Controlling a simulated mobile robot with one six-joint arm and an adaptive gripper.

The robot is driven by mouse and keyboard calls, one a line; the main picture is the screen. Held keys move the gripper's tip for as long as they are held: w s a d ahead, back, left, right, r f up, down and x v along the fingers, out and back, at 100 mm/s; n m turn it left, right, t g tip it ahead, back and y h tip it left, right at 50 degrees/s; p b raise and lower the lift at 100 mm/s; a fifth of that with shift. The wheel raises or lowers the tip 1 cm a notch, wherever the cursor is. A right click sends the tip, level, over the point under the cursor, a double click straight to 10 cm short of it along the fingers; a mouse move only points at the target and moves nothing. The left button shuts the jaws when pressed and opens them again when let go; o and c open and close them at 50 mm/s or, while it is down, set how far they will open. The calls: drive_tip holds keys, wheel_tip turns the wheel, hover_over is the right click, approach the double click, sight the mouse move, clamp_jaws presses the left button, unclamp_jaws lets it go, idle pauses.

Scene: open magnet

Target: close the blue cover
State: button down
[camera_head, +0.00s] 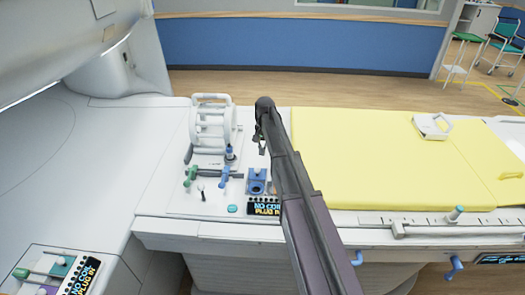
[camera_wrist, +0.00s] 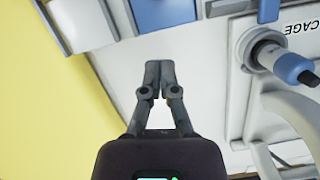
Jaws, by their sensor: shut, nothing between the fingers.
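The blue cover appears to be part of the blue fitting (camera_head: 257,176) on the white panel, left of my arm. A round opening shows in its upper face, and I cannot clearly tell the lid from its base. In the wrist view a blue part (camera_wrist: 160,13) is cut off by the top edge, beyond my fingertips. My gripper (camera_head: 262,143) hangs above the panel, behind the fitting in the head view. In the wrist view my gripper (camera_wrist: 159,70) has its fingers together and empty, apart from the blue part.
A white cage-like coil (camera_head: 211,125) stands left of my gripper. A blue-tipped plug (camera_wrist: 287,58) is close by on the right in the wrist view. A yellow mat (camera_head: 370,160) lies to the right.

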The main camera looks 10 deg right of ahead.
sight(257, 170)
drive_tip(key=shift+s+a+f+b, duration=0.25)
drive_tip(key=shift+s+a+f, duration=0.1)
drive_tip(key=shift+s, duration=0.25)
drive_tip(key=shift+s+a+f+b, duration=0.2)
drive_tip(key=shift+s+a+f, duration=0.1)
drive_tip(key=shift+s, duration=0.35)
drive_tip(key=shift+s+a+f+b, duration=0.25)
drive_tip(key=shift+s+a+f, duration=0.1)
drive_tip(key=shift+s, duration=0.25)
drive_tip(key=s, duration=0.2)
drive_tip(key=s+a, duration=0.1)
drive_tip(key=s, duration=0.2)
drive_tip(key=s+a, duration=0.1)
drive_tip(key=s, duration=0.1)
drive_tip(key=shift+s+a, duration=0.1)
drive_tip(key=shift+s, duration=0.1)
